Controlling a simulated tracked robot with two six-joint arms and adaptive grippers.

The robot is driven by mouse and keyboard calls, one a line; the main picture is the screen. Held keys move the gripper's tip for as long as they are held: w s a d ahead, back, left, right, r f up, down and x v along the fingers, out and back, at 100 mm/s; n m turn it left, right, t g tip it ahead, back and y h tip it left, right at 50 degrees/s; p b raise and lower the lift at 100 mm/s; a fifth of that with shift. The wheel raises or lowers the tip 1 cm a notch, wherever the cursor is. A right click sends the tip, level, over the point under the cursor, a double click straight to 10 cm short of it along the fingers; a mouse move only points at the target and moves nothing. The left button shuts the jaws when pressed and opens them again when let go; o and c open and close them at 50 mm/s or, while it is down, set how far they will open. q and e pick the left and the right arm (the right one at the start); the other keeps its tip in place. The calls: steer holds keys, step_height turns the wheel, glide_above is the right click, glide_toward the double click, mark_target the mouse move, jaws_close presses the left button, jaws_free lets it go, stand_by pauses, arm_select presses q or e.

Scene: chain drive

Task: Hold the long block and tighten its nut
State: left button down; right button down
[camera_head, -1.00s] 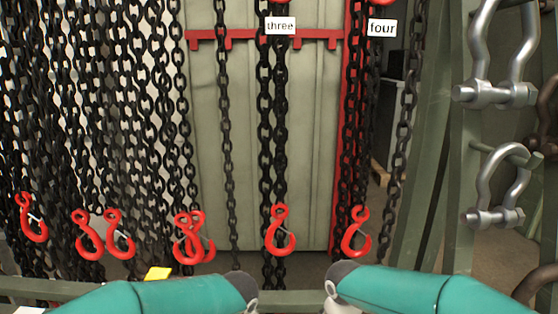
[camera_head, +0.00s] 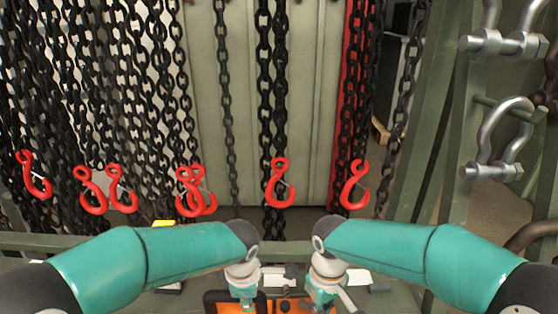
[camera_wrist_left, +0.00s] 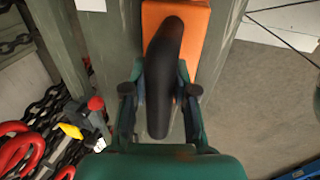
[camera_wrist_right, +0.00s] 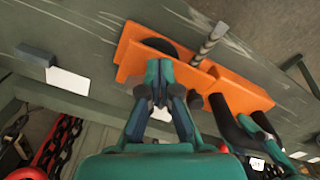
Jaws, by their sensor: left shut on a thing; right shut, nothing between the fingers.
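The orange block (camera_wrist_right: 215,90) lies on the green beam in the right wrist view. It also shows at the bottom edge of the head view (camera_head: 290,306) and in the left wrist view (camera_wrist_left: 195,25). A black handle (camera_wrist_left: 163,60) stands on it. My left gripper (camera_wrist_left: 160,105) has its fingers on both sides of this handle and is shut on it. A grey threaded rod (camera_wrist_right: 209,42) rises from the orange part. I cannot make out a nut clearly. My right gripper (camera_wrist_right: 158,85) is shut and empty, close in front of the orange part and a dark round piece (camera_wrist_right: 160,45).
The green beam (camera_head: 60,240) runs across the front, with white cards (camera_wrist_right: 67,80) on it. Black chains (camera_head: 265,100) and red hooks (camera_head: 280,183) hang behind my arms. Grey shackles (camera_head: 500,135) hang at the right.

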steer(key=shift+a, duration=0.3)
steer(key=shift+s, duration=0.25)
step_height(320, 180, up, 6)
steer(key=shift+s, duration=0.2)
stand_by(0.8)
steer(key=shift+w+d+f, duration=0.3)
steer(key=shift+d+f, duration=0.35)
steer(key=shift+f, duration=0.35)
steer(key=shift+w+d+f, duration=0.25)
steer(key=shift+d+f, duration=0.35)
steer(key=shift+f, duration=0.4)
steer(key=shift+w+d+f, duration=0.3)
steer(key=shift+d+f, duration=0.35)
steer(key=shift+f, duration=0.35)
